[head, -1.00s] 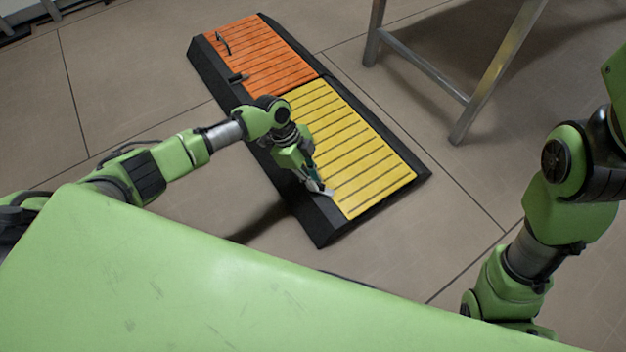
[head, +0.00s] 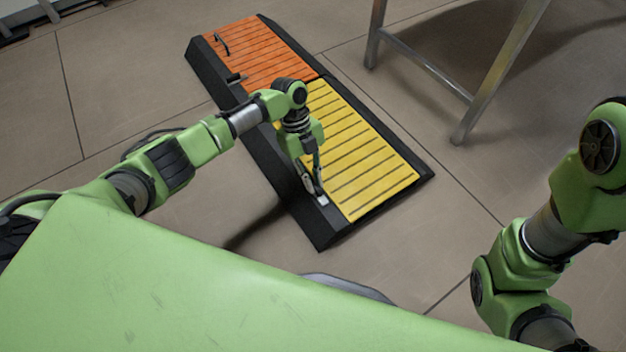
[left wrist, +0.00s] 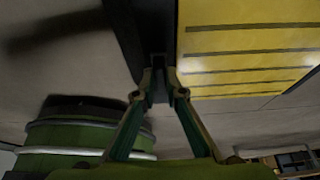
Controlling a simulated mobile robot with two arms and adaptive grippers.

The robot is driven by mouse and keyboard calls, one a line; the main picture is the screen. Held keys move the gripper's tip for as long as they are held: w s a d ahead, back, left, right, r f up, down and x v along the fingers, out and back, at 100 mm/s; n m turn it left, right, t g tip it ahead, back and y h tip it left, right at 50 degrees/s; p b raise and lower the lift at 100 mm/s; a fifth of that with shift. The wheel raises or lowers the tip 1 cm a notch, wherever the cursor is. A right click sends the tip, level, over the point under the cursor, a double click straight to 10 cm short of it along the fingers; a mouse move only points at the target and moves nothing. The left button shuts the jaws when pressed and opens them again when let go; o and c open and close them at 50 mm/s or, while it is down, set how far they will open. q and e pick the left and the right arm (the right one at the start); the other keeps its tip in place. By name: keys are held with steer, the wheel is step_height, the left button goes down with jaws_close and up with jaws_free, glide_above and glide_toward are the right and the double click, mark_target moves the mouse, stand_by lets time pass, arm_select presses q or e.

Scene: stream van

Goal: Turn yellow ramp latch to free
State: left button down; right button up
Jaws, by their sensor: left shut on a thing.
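The yellow ramp panel (head: 362,160) lies in a black frame (head: 318,230) on the floor. A small pale plate (head: 323,201) at its near left edge, on the black border, looks like the latch's place. My left gripper (head: 318,192) reaches down to this spot, its fingers nearly upright. In the left wrist view the fingertips (left wrist: 160,87) are closed together on a small dark part, the latch, beside the yellow panel (left wrist: 245,45). The fingers hide most of the latch, so its exact angle cannot be told. My right gripper is out of view.
An orange ramp panel (head: 262,55) with a dark handle (head: 221,42) and a small dark latch (head: 237,77) adjoins the yellow one. A metal table leg frame (head: 425,75) stands at the upper right.

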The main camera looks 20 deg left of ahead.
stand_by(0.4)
arm_select(q)
steer(key=c, duration=2.1)
jaws_free()
steer(key=v, duration=1.2)
steer(key=shift+d, duration=0.1)
